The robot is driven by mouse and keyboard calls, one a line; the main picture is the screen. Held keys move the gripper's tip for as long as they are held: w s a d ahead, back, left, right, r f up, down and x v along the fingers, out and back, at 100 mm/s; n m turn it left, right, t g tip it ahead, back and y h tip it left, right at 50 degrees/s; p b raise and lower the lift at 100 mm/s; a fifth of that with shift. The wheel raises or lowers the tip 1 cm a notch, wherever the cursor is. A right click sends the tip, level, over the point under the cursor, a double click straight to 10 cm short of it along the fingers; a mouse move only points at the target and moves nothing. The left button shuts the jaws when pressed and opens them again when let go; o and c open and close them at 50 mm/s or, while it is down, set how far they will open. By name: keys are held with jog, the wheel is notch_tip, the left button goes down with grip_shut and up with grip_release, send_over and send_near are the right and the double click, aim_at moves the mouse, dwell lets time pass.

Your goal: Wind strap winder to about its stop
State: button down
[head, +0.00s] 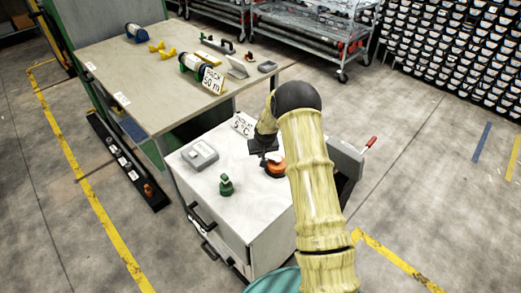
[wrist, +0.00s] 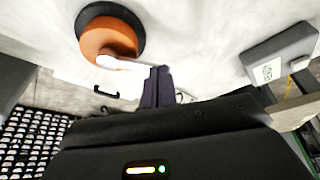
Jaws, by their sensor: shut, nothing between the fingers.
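An orange round winder-like part on a black base (wrist: 108,38) shows in the wrist view, with a pale lever (wrist: 125,64) reaching toward my fingers. In the head view the orange part (head: 275,168) sits on the white cabinet top, partly hidden by my arm. My gripper (head: 263,150) is just beside it, pointing down. In the wrist view my gripper (wrist: 157,85) is shut and empty, its fingertips close to the lever's end; I cannot tell whether they touch.
On the cabinet top (head: 240,190) are a grey device (head: 200,155), a green knob-like piece (head: 226,185) and a sign (head: 243,124). A grey box (head: 345,158) with a red handle (head: 371,142) is at the cabinet's right side. A workbench (head: 150,85) stands behind.

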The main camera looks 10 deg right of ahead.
jog(key=shift+w, duration=0.6)
jog(key=shift+w+d+m+b, duration=0.1)
jog(key=shift+w+m+b, duration=0.3)
jog(key=shift+m+b, duration=0.25)
